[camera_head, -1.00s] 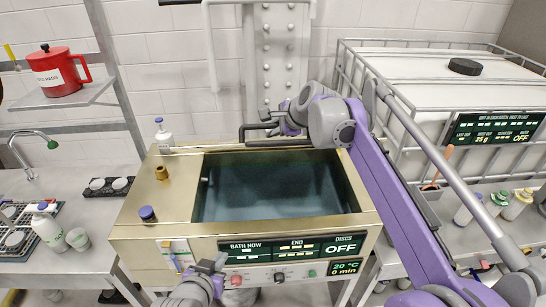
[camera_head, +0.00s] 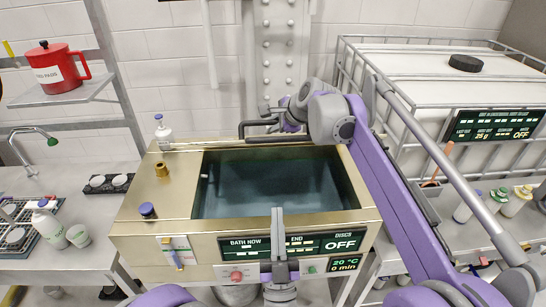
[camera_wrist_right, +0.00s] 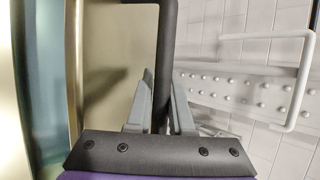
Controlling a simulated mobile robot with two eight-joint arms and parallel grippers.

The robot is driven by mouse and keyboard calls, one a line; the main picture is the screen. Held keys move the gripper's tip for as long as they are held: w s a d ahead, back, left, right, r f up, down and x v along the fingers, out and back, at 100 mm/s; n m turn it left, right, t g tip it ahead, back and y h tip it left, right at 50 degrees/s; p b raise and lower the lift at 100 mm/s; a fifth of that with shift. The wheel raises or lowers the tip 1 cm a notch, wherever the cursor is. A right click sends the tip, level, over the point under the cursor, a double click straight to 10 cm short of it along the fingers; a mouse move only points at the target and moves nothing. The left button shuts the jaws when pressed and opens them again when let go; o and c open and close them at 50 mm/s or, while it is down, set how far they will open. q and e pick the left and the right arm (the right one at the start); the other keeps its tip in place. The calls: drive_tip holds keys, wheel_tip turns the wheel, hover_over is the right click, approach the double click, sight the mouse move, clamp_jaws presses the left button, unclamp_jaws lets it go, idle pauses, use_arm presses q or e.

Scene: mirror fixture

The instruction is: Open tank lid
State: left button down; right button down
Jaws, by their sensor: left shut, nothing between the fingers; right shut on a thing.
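The brass tank (camera_head: 160,215) stands in the middle of the head view, with its top opening uncovered and dark liquid (camera_head: 275,185) inside. A black handle (camera_head: 258,124) shows at the opening's back edge. My right gripper (camera_head: 272,112) reaches it there. In the right wrist view the gripper (camera_wrist_right: 163,90) is shut on the black handle bar (camera_wrist_right: 166,40), beside a brass surface (camera_wrist_right: 110,60), apparently the lid. In the head view the lid's face is not clearly seen. My left gripper (camera_head: 278,213) is shut and empty, upright before the front panel.
The front panel has buttons and a display (camera_head: 342,243) reading OFF. A blue-capped item (camera_head: 147,211) and a brass knob (camera_head: 161,170) sit on the tank's left top. A white bottle (camera_head: 163,132) stands behind. A caged white container (camera_head: 420,95) is at right.

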use_arm(q)
drive_tip(key=x, duration=1.3)
drive_tip(key=shift+r, duration=0.4)
drive_tip(key=shift+w+a, duration=0.1)
